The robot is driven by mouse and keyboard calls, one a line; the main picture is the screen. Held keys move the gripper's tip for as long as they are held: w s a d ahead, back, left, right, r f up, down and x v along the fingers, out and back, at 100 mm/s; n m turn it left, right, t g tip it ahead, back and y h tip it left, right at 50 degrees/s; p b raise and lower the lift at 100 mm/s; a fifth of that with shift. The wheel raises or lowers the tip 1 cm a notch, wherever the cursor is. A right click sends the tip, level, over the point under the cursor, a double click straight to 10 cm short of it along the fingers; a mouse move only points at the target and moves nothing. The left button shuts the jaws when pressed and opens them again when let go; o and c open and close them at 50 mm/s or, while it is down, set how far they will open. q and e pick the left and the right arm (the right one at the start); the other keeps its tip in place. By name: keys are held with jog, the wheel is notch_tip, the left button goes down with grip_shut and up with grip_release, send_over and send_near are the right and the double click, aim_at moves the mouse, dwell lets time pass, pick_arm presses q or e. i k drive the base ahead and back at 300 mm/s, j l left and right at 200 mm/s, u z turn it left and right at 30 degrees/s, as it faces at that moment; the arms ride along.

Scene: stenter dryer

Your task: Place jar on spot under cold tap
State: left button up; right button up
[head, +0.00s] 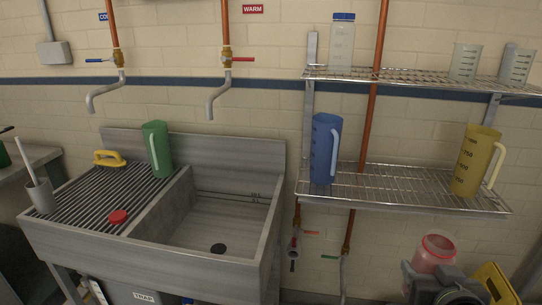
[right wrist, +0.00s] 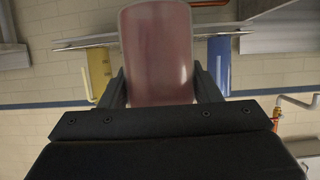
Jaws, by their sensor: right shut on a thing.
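The jar (head: 436,250) is translucent with pink-red contents and shows at the lower right of the head view. My right gripper (head: 440,282) is shut on it, with the fingers on both sides. In the right wrist view the jar (right wrist: 158,50) fills the upper middle between the fingers. The cold tap (head: 105,90) has a blue handle and hangs at the left of the wall, above the ribbed drainboard (head: 75,205). A small red round thing (head: 118,217) lies on the drainboard. I see no clearly marked spot under the cold tap. My left gripper is out of view.
A green jug (head: 158,148) and a yellow-handled thing (head: 108,158) stand on the drainboard's back part. A grey cup (head: 40,195) with a brush stands at its left edge. The sink basin (head: 215,225) is empty. Wire shelves (head: 400,190) hold blue and yellow jugs.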

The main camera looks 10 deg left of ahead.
aim_at(114, 187)
jog(key=i+j, duration=0.1)
jog(key=j, duration=0.3)
jog(key=j+u, duration=0.15)
jog(key=j, duration=0.3)
jog(key=i+j, duration=0.15)
jog(key=j, duration=0.25)
jog(key=i+j+u, duration=0.1)
jog(key=j, duration=0.35)
jog(key=i+j, duration=0.15)
jog(key=j, duration=0.25)
jog(key=k+u, duration=0.05)
